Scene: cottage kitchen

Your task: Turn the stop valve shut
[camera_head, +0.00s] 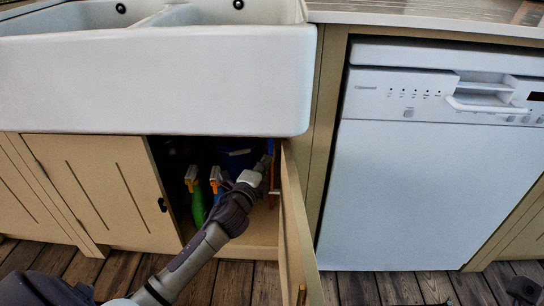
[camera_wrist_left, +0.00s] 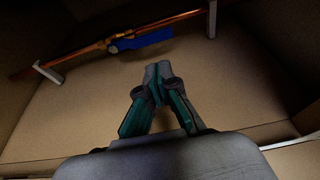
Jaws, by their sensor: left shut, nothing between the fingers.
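The stop valve's blue lever (camera_wrist_left: 142,41) sits on a copper pipe (camera_wrist_left: 85,51) in the left wrist view. The lever lies nearly along the pipe. My left gripper (camera_wrist_left: 157,70) is shut and empty, with its fingertips apart from the lever, below it in that picture. In the head view my left arm reaches into the open cupboard under the sink, and the gripper (camera_head: 266,161) is near its right side. A bit of blue shows just above it, partly hidden by the gripper. Dark parts at the lower right edge may belong to my right arm; its fingers cannot be made out.
Spray bottles (camera_head: 195,200) stand in the cupboard left of my arm, with a dark blue thing behind. The open door (camera_head: 297,225) stands close on the right. The sink (camera_head: 160,85) overhangs above. A white dishwasher (camera_head: 420,180) stands further right.

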